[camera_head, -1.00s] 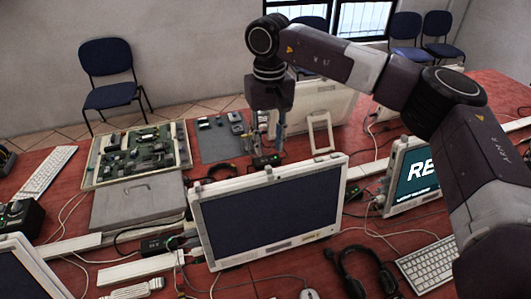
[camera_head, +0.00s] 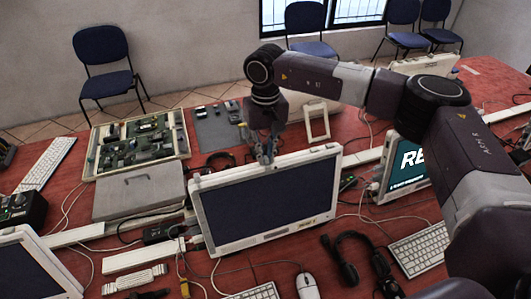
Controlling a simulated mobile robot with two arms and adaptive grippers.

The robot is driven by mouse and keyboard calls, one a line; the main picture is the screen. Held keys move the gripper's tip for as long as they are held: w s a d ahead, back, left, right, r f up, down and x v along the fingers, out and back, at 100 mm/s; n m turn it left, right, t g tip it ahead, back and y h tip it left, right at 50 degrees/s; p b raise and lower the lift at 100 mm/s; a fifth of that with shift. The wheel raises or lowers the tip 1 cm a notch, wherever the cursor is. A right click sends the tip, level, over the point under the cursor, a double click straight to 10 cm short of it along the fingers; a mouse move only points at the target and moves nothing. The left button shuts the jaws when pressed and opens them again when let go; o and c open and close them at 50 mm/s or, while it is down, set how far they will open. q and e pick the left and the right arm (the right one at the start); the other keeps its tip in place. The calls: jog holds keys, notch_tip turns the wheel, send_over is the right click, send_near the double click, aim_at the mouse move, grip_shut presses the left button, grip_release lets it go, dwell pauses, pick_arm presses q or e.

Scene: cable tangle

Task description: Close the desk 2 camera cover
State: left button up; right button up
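A white-framed monitor with a dark screen (camera_head: 268,203) stands in the middle of the red table. My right arm reaches in from the right, and my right gripper (camera_head: 264,158) points down at the middle of this monitor's top edge. The fingers are small and partly merge with the frame behind them, so I cannot tell whether they are open or touching it. A camera cover at that spot is too small and too hidden to make out. My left gripper is not in view.
A second monitor with a lit teal screen (camera_head: 404,166) stands to the right, partly behind my arm. A grey case (camera_head: 139,196) and a tray of circuit boards (camera_head: 112,163) lie to the left. Headphones (camera_head: 352,258), a mouse (camera_head: 307,286) and a keyboard (camera_head: 420,247) lie in front.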

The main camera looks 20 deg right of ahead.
grip_shut()
jog(key=shift+w+d+f+b, duration=0.1)
jog(key=shift+d+f+b, duration=0.05)
jog(key=shift+d+b, duration=0.8)
jog(key=shift+d, duration=0.35)
jog(key=shift+r, duration=0.25)
jog(key=shift+o, duration=2.3)
grip_release()
jog(key=shift+o, duration=1.1)
jog(key=shift+d, duration=0.1)
